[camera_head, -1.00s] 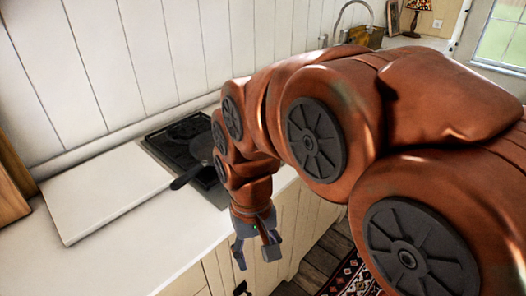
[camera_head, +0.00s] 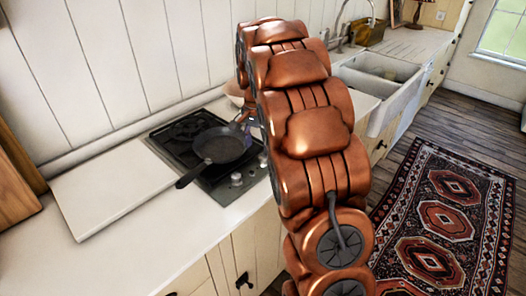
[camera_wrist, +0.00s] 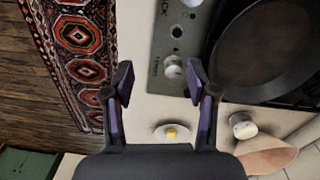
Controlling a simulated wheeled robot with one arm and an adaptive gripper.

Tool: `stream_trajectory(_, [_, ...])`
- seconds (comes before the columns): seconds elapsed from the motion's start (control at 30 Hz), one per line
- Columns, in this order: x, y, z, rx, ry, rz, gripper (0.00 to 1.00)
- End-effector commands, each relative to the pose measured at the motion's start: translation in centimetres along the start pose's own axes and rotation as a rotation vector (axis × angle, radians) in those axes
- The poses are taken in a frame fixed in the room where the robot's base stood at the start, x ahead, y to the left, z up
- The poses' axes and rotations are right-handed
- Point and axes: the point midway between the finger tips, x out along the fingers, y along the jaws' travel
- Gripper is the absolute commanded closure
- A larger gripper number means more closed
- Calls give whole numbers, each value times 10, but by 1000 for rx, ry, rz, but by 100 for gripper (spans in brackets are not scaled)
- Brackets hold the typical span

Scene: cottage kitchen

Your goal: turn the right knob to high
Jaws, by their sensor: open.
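The stove panel (camera_wrist: 185,25) carries two pale knobs, seen from above in the wrist view. The right knob (camera_wrist: 173,68) lies between my gripper's fingertips in the picture, nearer the right-hand finger. My gripper (camera_wrist: 160,82) is open and empty; I cannot tell how far above the knob it is. The left knob (camera_wrist: 191,2) is cut by the top edge. In the head view the left knob (camera_head: 236,179) and right knob (camera_head: 262,160) show at the stove's front, and my arm hides most of the gripper.
A dark frying pan (camera_head: 220,145) sits on the stove, close to the right finger in the wrist view. A pinkish bowl (camera_wrist: 268,160), a small white round object (camera_wrist: 243,125) and a white dish with something yellow (camera_wrist: 160,131) are nearby. A white board (camera_head: 110,190) lies left.

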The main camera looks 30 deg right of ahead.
Motion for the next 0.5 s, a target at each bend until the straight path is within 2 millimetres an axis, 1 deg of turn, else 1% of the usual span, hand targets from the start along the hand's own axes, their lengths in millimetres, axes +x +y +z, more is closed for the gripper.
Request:
stream_trajectory(0.03, [2, -5, -14, 36, 0, -3, 42])
stream_trajectory(0.1, [5, -9, -29, 82, 1, -9, 42])
stream_trajectory(0.2, [10, -15, -47, 132, 4, -17, 42])
stream_trajectory(0.33, [14, -19, -59, 170, 4, -21, 42])
stream_trajectory(0.5, [20, -20, -64, 186, 4, -23, 42])
